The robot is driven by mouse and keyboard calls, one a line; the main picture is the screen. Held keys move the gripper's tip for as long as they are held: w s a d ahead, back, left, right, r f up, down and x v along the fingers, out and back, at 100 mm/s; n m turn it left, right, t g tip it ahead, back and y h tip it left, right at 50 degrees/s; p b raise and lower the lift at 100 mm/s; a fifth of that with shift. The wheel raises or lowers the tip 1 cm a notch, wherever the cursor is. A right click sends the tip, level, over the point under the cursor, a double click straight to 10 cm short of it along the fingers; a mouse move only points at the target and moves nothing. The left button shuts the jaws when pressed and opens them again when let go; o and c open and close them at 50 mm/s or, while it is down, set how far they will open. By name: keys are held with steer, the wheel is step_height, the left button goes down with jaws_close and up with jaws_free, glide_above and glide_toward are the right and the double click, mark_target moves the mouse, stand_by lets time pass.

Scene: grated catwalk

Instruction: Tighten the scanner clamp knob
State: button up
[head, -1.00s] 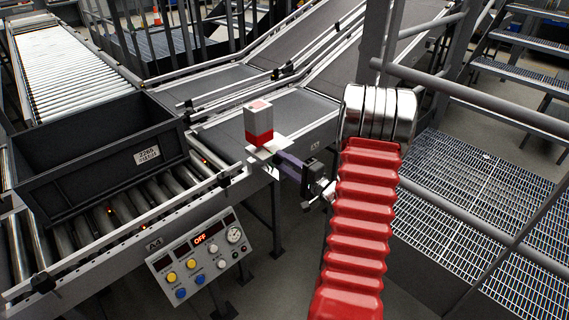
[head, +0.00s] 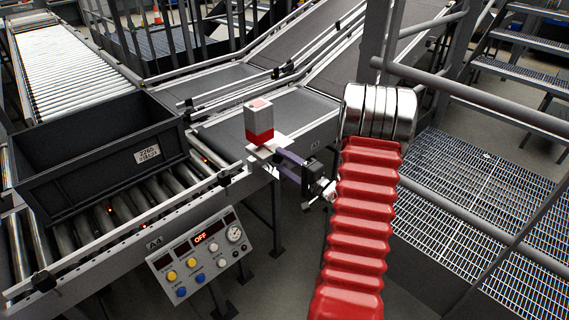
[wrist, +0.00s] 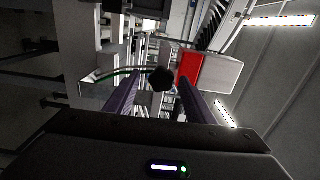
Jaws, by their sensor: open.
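The scanner (head: 258,122) is a grey and red box on a bracket (head: 266,150) at the side rail of the belt. In the wrist view the scanner (wrist: 207,70) lies sideways, just right of centre. The dark lobed clamp knob (wrist: 161,79) shows in the wrist view between my finger tips, beyond or level with them; I cannot tell the exact depth. My gripper (wrist: 157,88) is open, with one purple finger on each side of the knob and gaps showing. In the head view my gripper (head: 280,163) is beside the bracket, and the knob is hidden there.
A black bin (head: 95,165) with a label stands on the roller conveyor at left. A control panel (head: 201,251) reading OFF hangs below its front rail. A grey handrail (head: 470,100) and grating (head: 490,200) are on the right. A green cable (wrist: 105,76) runs near the knob.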

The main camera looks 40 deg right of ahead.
steer(key=shift+s, duration=0.1)
steer(key=shift+s+d, duration=0.15)
steer(key=shift+s, duration=0.45)
steer(key=s, duration=1.2)
steer(key=shift+s, duration=0.25)
steer(key=shift+d+m, duration=0.1)
steer(key=shift+m, duration=0.2)
